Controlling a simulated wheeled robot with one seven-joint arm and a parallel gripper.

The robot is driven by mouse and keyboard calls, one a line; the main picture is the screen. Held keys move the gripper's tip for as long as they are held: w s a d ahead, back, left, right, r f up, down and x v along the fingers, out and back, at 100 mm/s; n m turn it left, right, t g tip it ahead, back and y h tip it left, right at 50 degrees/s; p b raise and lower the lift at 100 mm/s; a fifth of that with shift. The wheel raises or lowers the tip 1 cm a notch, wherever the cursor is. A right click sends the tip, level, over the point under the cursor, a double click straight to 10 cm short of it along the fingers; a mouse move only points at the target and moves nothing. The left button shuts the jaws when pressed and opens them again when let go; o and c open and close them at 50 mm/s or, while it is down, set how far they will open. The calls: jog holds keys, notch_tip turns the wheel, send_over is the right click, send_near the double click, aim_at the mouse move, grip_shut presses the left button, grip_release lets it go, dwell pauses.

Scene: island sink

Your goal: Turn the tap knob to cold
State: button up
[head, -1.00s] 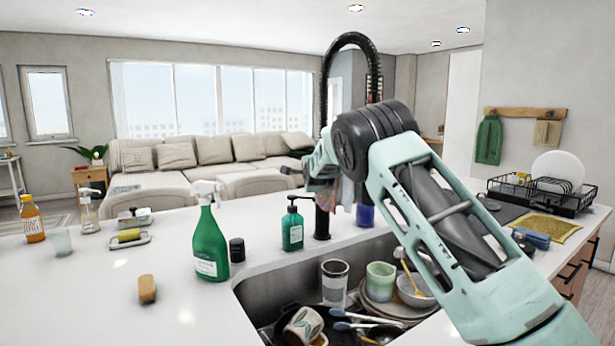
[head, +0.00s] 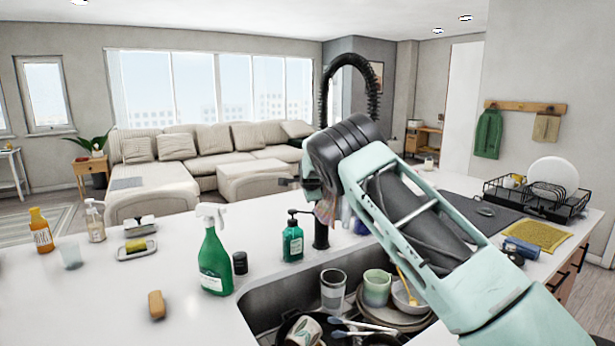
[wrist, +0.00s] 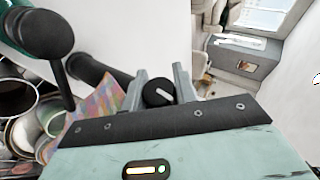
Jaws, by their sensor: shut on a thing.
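The black tap (head: 321,236) stands behind the sink, with a ribbed hose (head: 376,88) arching above it. In the wrist view, the tap knob (wrist: 158,93) is a round black end with a pale mark, at the end of a dark stub. My gripper (wrist: 160,84) has one grey finger on each side of this knob and is shut on it. In the head view, my gripper (head: 289,183) shows only as small dark tips left of my wrist, near the tap's upper body. My arm hides much of the tap there, and the knob cannot be made out.
The sink (head: 262,300) is full of dishes, including a glass (head: 333,292) and a green cup (head: 377,288). A teal soap dispenser (head: 292,241) stands close left of the tap, and a green spray bottle (head: 215,262) farther left.

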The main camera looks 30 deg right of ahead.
jog(key=shift+s+a+f+g+p, duration=0.1)
jog(key=shift+g+p, duration=0.8)
jog(key=shift+p, duration=0.6)
jog(key=shift+f+n, duration=0.1)
jog(key=shift+n, duration=0.2)
jog(key=o, duration=1)
jog(key=shift+c, duration=0.2)
jog(key=b+v, duration=0.5)
jog(key=v, duration=1.2)
jog(key=shift+s+r, duration=0.2)
jog(key=shift+r, duration=0.05)
